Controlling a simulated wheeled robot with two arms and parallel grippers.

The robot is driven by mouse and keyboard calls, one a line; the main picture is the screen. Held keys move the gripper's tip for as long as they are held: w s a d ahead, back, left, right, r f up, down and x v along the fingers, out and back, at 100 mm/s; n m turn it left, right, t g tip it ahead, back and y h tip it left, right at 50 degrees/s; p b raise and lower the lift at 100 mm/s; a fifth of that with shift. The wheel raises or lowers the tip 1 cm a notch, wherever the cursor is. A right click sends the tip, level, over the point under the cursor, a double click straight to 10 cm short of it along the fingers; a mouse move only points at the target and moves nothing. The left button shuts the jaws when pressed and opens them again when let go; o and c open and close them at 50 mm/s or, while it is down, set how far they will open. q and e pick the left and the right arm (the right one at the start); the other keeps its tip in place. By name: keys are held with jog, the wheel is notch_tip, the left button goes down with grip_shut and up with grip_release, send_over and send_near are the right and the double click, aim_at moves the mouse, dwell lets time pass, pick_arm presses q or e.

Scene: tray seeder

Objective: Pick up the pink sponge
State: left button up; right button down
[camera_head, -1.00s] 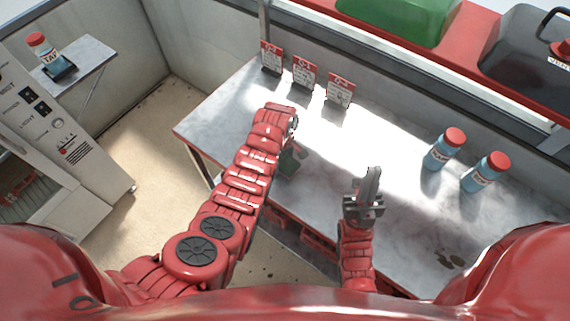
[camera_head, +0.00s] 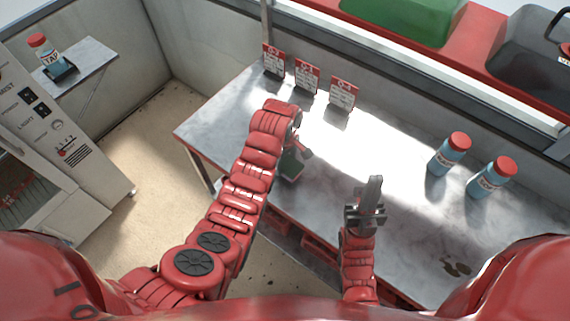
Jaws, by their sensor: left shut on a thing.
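I see no pink sponge in this view. My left gripper (camera_head: 297,124) is over the left part of the marble table, mostly hidden behind its own arm. Whether the bottle touches the table is unclear. My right gripper (camera_head: 374,190) is low over the table's front part, with its fingers pointing away from me. Its fingers overlap in this view, so their gap cannot be judged, and I see nothing held in it.
The marble table (camera_head: 400,235) carries three red-and-white cards (camera_head: 307,78) at the back and two blue bottles with red caps (camera_head: 449,154) at the right. Brown spots (camera_head: 457,268) mark its front right. A side shelf (camera_head: 92,62) holds another bottle (camera_head: 44,50).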

pick_arm(q)
jog(key=s+p, duration=0.1)
jog(key=s+r, duration=0.1)
jog(key=s, duration=0.1)
jog(key=s+p, duration=0.1)
jog(key=s, duration=0.1)
jog(key=shift+s+d+r+p, duration=0.2)
jog(key=shift+s+d+p, duration=0.1)
jog(key=shift+d, duration=0.1)
jog(key=s+p, duration=0.1)
jog(key=s, duration=0.1)
jog(key=s+d+p, duration=0.1)
jog(key=s+p, duration=0.1)
jog(key=s, duration=0.1)
jog(key=s+p, duration=0.1)
jog(key=s, duration=0.2)
jog(key=shift+d+r+p, duration=0.1)
jog(key=shift+d+p, duration=0.05)
jog(key=shift+p, duration=0.15)
jog(key=shift+s+d, duration=0.1)
jog(key=shift+s, duration=0.55)
